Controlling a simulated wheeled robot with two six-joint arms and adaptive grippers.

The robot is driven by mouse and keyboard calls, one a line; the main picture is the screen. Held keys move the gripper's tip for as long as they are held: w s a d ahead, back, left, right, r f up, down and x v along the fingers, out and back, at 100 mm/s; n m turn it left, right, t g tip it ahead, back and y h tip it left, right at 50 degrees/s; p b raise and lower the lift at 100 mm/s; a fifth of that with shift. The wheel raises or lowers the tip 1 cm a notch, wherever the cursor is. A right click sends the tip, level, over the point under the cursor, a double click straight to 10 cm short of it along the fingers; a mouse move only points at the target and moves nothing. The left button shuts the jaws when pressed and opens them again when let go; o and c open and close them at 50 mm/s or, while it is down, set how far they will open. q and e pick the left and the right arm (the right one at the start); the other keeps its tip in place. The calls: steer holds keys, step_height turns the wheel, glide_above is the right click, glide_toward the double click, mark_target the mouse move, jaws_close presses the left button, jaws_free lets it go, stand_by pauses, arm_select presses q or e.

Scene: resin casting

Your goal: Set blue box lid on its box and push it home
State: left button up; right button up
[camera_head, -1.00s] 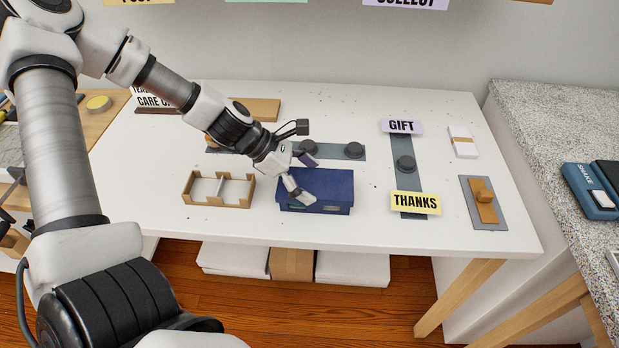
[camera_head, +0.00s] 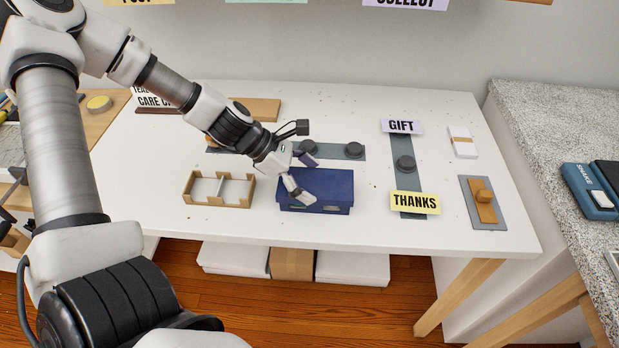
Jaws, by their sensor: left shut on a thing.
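The blue box (camera_head: 318,210) stands on the white table, near its front edge. The dark blue lid (camera_head: 332,184) lies over the top of the box and looks level. I cannot tell from here whether it is fully down. My left gripper (camera_head: 308,178) is at the left part of the lid, one finger in front and one behind, shut on the lid. My right gripper is not in view.
A wooden divided tray (camera_head: 236,204) stands just left of the box. Dark round knobs on grey strips (camera_head: 376,154) lie behind and right. A THANKS sign (camera_head: 415,202) and a stamp on a grey plate (camera_head: 466,210) are further right. The table's front middle is clear.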

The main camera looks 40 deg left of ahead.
arm_select(q)
steer(key=shift+f+b, duration=0.55)
steer(key=shift+f, duration=0.1)
stand_by(0.5)
steer(key=o, duration=0.7)
steer(key=shift+c, duration=0.2)
steer(key=shift+r, duration=0.15)
